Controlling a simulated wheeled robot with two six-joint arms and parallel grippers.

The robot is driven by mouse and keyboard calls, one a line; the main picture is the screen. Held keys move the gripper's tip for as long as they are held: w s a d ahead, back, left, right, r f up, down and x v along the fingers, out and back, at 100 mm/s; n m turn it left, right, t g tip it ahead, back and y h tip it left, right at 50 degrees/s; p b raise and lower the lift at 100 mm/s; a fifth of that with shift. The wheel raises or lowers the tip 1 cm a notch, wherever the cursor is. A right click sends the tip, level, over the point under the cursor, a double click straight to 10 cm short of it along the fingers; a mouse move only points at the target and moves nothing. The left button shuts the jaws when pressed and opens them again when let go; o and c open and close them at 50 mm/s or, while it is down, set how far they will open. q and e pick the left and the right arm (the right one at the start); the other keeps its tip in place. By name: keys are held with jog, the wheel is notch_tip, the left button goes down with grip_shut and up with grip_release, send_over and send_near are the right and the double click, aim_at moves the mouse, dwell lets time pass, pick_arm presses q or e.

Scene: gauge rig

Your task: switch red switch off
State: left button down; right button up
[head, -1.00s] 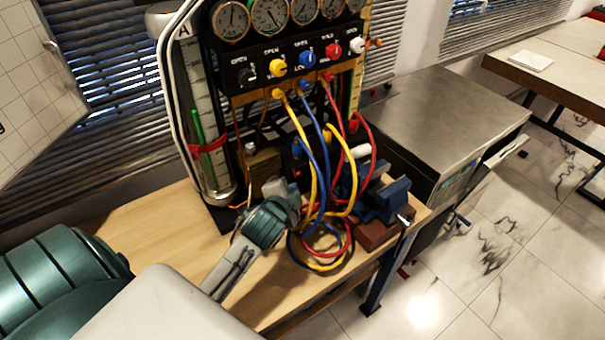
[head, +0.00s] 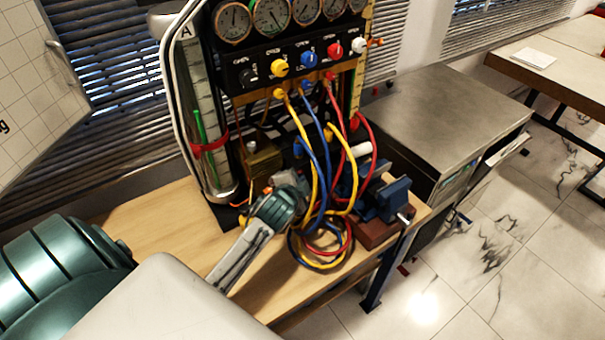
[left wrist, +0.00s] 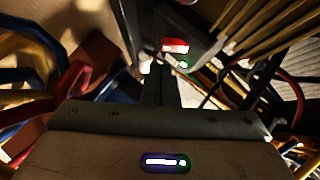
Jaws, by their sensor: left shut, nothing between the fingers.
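The red switch (left wrist: 175,46) shows in the left wrist view on a dark box, with a small green light (left wrist: 184,64) beside it. The gripper and wrist hide it in the head view. My left gripper (left wrist: 160,88) is shut and empty, with its dark fingers pointing at the box just below the switch in the wrist view. I cannot tell whether they touch. In the head view my left gripper (head: 296,188) is at the foot of the gauge rig (head: 288,65), left of the hanging hoses. My right gripper is not in view.
Yellow, blue and red hoses (head: 322,170) hang from the rig and coil on the wooden bench (head: 155,225). A blue vise (head: 392,198) stands to the right, near the bench edge. A glass tube (head: 205,130) stands at the left. The bench front left is partly clear.

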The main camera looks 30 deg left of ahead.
pick_arm(q)
jog(key=x, duration=0.3)
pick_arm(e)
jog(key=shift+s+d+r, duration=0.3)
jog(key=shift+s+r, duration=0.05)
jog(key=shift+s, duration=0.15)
pick_arm(q)
jog(key=shift+a+f+m+t+b, duration=0.15)
jog(key=shift+f+m+t+b, duration=0.05)
jog(key=shift+m+t+b, duration=0.1)
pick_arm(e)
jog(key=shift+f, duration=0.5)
pick_arm(q)
jog(key=shift+r, duration=0.1)
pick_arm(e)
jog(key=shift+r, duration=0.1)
pick_arm(q)
jog(key=shift+w+r+p, duration=0.1)
jog(key=shift+r+p, duration=0.6)
jog(key=shift+p, duration=0.3)
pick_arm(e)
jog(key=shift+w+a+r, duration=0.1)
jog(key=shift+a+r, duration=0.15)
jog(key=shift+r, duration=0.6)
